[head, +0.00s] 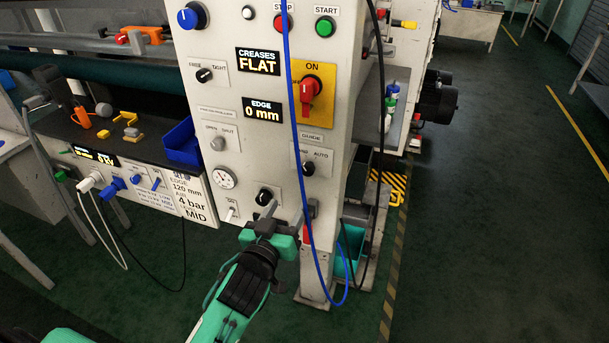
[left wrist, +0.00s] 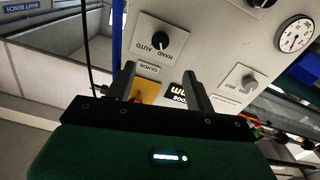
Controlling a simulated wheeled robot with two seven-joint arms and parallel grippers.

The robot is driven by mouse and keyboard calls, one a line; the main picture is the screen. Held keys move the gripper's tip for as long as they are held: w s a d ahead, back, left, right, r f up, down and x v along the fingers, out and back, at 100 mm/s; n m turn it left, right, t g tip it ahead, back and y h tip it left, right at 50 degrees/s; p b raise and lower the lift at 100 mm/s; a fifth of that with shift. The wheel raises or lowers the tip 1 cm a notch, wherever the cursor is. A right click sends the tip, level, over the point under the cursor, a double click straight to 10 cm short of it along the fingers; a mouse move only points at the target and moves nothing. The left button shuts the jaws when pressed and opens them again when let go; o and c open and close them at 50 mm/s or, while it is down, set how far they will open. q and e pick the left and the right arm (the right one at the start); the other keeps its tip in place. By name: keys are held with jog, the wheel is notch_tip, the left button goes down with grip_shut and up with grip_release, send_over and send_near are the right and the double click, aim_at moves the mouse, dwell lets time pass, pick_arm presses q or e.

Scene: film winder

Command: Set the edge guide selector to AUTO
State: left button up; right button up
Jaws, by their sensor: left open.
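The edge guide selector is a black rotary knob (head: 308,169) under the GUIDE label on the white machine panel. AUTO is printed at its upper right; a blue cable partly covers the opposite label. In the left wrist view the knob (left wrist: 158,41) appears upside down, with HAND and AUTO beside it. Its exact pointer direction is too small to tell. My left gripper (head: 285,212) is open and empty, below the knob in the head view. Its two grey fingers also show in the left wrist view (left wrist: 160,75), apart from the knob. My right gripper is not in view.
The blue cable (head: 296,120) hangs before the panel, close to the knob. A red switch on a yellow plate (head: 328,94) is above. Another black knob (head: 265,195) and a dial gauge (head: 223,178) are left. Open floor (head: 480,210) lies right.

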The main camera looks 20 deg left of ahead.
pick_arm(q)
jog(key=p, duration=0.1)
send_near(306, 171)
jog(key=w, duration=0.4)
jog(key=w+p, duration=0.1)
jog(key=w, duration=0.2)
jog(key=shift+w+d, duration=0.2)
jog(key=shift+w, duration=0.5)
jog(key=c, duration=1)
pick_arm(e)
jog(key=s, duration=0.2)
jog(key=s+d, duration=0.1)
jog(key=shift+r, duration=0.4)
